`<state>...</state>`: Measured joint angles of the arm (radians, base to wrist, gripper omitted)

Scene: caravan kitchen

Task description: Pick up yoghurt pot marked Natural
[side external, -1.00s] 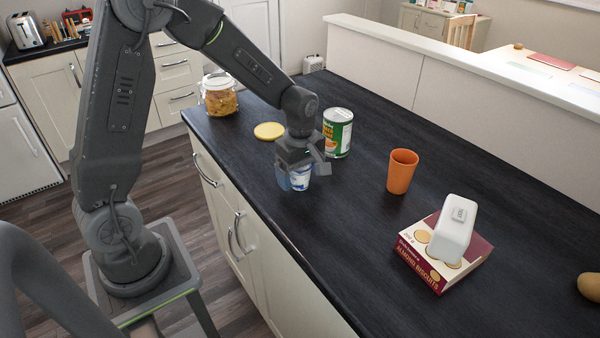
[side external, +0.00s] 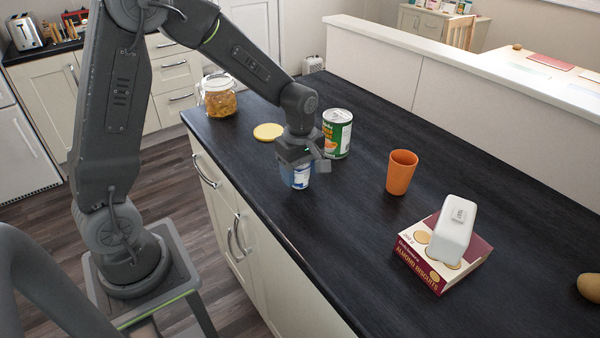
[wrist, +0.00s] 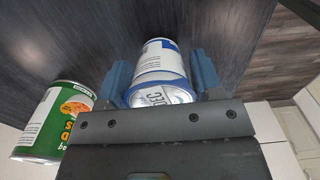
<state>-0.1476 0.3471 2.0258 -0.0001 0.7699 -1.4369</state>
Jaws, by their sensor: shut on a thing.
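A small white and blue pot (side external: 301,178) is at the near side of the dark worktop, under my gripper (side external: 299,170). In the wrist view the pot (wrist: 160,62) lies between the two blue fingers of my gripper (wrist: 161,74), which are shut on its sides. Its lid end faces the camera with some dark lettering, only partly visible; I cannot read the word Natural on it. The gripper body hides the pot's upper part in the side view. I cannot tell whether its base touches the worktop.
A green and white tin (side external: 337,134) stands close behind the gripper. A yellow disc (side external: 268,132) and a glass jar (side external: 218,97) are farther left. An orange cup (side external: 401,172) stands to the right, with a white container (side external: 453,229) on a biscuit box (side external: 421,262) beyond it.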

